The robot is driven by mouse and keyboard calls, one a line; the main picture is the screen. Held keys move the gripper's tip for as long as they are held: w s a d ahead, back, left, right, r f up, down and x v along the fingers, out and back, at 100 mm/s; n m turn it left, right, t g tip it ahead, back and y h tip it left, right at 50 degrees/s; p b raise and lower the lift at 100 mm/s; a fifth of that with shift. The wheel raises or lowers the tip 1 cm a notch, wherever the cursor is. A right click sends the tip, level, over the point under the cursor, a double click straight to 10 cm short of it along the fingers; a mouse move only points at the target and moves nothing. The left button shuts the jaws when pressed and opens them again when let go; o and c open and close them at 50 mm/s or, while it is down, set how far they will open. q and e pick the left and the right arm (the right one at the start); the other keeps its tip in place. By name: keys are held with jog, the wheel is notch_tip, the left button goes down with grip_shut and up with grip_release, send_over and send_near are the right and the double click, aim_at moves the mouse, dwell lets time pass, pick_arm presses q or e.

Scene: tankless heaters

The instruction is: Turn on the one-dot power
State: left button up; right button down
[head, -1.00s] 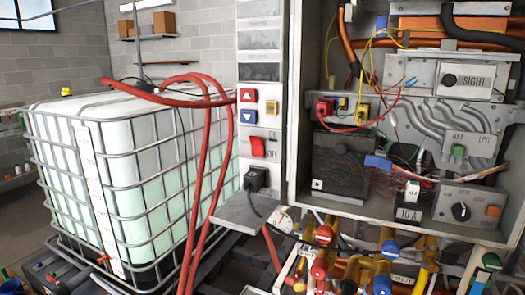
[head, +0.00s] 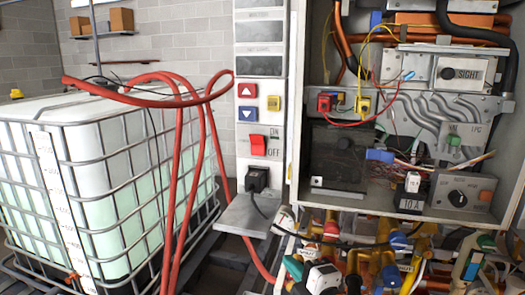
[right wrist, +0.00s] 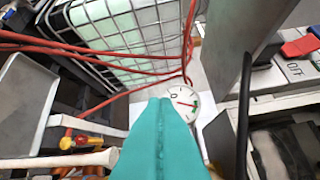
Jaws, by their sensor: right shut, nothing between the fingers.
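A red rocker switch (head: 258,145) sits on the grey panel column, with ON printed above it and OFF below. It also shows at the right of the right wrist view (right wrist: 299,47). A black box (head: 340,155) inside the open cabinet carries a small white label (head: 317,182) with a dark mark; its dots are too small to count. My right gripper (head: 292,267) is low at the bottom of the head view, below the switch and apart from it. In the right wrist view its teal fingers (right wrist: 165,135) are shut and empty, near a round gauge (right wrist: 183,103). My left gripper is not in view.
A black plug (head: 257,179) with a cable sits under the switch, above a grey shelf (head: 243,216). Red hoses (head: 172,190) hang left of the column before a caged tank (head: 100,190). Coloured pipes and valves (head: 385,255) crowd the area below the cabinet (head: 445,220).

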jog(key=s+a+r+n+t+y, duration=0.1)
jog(key=r+n, duration=0.3)
jog(key=r, duration=0.4)
jog(key=s+a+r+n+t+y, duration=0.1)
jog(key=s+r+n+t+y, duration=0.1)
jog(key=r, duration=0.6)
jog(key=shift+s+a+r+n+y, duration=0.2)
jog(key=shift+s+a+n+y, duration=0.15)
jog(key=shift+n+y, duration=0.6)
jog(key=shift+n+h, duration=0.25)
jog(key=p, duration=0.6)
send_near(250, 138)
jog(key=a+x, duration=0.1)
jog(key=x, duration=0.4)
jog(key=shift+w+d+r, duration=0.15)
jog(key=shift+w+d, duration=0.2)
